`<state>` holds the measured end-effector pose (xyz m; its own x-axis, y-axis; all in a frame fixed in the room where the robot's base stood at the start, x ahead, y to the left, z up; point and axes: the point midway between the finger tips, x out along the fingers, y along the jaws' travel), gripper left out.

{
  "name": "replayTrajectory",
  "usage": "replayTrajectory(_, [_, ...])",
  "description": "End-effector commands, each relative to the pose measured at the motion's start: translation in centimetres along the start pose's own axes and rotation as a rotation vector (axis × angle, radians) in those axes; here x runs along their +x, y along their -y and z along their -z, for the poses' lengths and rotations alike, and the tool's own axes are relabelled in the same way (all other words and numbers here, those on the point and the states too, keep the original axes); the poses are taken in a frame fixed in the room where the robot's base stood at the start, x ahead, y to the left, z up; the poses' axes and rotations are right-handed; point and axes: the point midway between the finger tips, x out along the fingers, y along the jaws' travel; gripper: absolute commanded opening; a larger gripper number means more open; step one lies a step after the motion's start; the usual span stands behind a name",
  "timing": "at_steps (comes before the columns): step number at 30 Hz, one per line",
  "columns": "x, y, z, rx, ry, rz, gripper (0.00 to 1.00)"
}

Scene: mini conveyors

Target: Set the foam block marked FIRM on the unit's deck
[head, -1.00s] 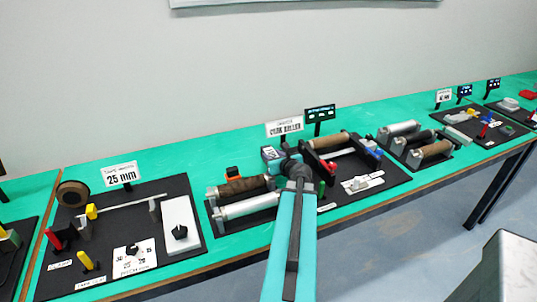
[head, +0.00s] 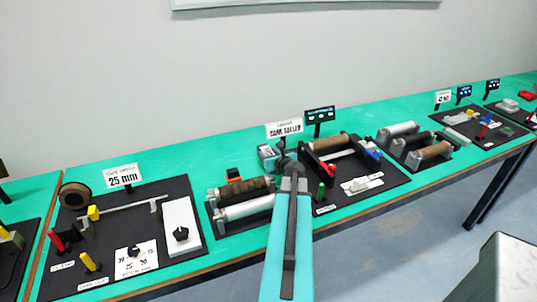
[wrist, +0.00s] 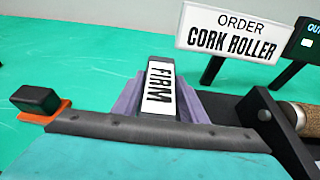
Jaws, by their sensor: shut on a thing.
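The foam block (wrist: 160,92) is dark grey with a white label that reads FIRM, the letters running sideways. My gripper (wrist: 160,84) is shut on it, with a grey-purple finger on each side. The gripper's teal body hides what lies below. In the head view my gripper (head: 268,153) is over the back of the bench, left of the cork roller unit (head: 352,160). In the wrist view the unit's black side plate and brown roller (wrist: 304,116) are at the right. The block is apart from them.
The ORDER CORK ROLLER sign (wrist: 232,34) stands behind, near the gripper. A dark screen sign (head: 319,116) stands beside it. A black and orange object (wrist: 40,101) is at the left. Loose rollers (head: 243,198) lie left of my arm.

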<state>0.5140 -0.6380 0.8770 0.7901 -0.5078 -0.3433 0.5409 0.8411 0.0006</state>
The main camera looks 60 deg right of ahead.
Motion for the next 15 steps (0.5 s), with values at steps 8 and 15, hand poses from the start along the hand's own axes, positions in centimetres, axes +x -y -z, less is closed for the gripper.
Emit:
replayTrajectory(8, [0.02, 0.04, 0.17, 0.0, 0.001, 0.001, 0.13])
replayTrajectory(15, [0.13, 0.05, 0.48, 0.0, 0.001, 0.001, 0.4])
